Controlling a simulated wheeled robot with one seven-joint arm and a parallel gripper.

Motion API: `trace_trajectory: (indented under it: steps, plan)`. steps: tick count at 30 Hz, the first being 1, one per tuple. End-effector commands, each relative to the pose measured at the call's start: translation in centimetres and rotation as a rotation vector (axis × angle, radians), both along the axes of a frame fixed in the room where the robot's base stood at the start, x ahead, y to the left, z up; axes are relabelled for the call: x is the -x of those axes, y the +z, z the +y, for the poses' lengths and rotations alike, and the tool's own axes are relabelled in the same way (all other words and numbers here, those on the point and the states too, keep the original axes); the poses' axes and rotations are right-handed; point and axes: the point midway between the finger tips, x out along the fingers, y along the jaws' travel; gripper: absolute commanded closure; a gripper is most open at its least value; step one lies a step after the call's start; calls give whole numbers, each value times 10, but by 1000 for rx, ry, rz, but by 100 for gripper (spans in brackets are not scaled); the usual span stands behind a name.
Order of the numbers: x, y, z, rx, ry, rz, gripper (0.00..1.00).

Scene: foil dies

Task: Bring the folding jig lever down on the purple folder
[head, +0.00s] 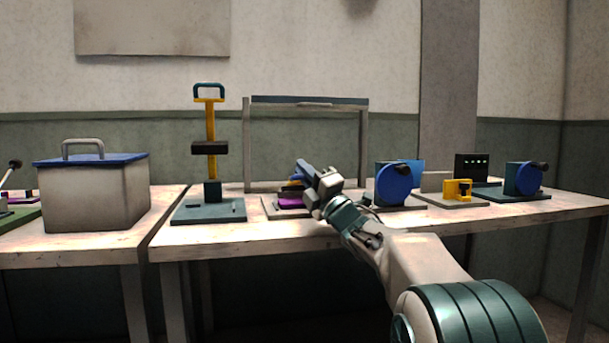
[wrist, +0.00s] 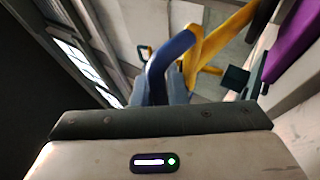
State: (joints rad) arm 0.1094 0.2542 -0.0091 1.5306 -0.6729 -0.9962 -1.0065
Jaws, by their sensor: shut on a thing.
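The folding jig has a pale base (head: 270,208) on the table, with the purple folder (head: 293,201) lying on it. The folder also shows at the upper right of the wrist view (wrist: 292,45). The jig's yellow lever (head: 295,183) is low over the folder; whether it touches is hidden. The lever's blue handle shows in the wrist view (wrist: 172,48), joined to the yellow arm (wrist: 225,32). My gripper (head: 313,180) is shut on the blue handle, its fingers (wrist: 163,88) either side of it. My gripper hides part of the jig.
A tall yellow-post press (head: 210,130) stands left of the jig. A blue-disc machine (head: 393,185) stands close right of my gripper, then a small yellow fixture (head: 457,190) and another disc machine (head: 524,178). A grey frame (head: 364,140) rises behind. A blue-lidded box (head: 95,195) stands left.

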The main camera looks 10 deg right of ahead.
Motion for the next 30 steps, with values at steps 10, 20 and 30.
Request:
trace_trajectory:
  steps: [10, 20, 30]
  plan:
    - [3, 6, 1, -2, 4, -12, 78]
    - [2, 3, 3, -1, 6, -6, 78]
    - [30, -15, -19, -1, -4, -6, 78]
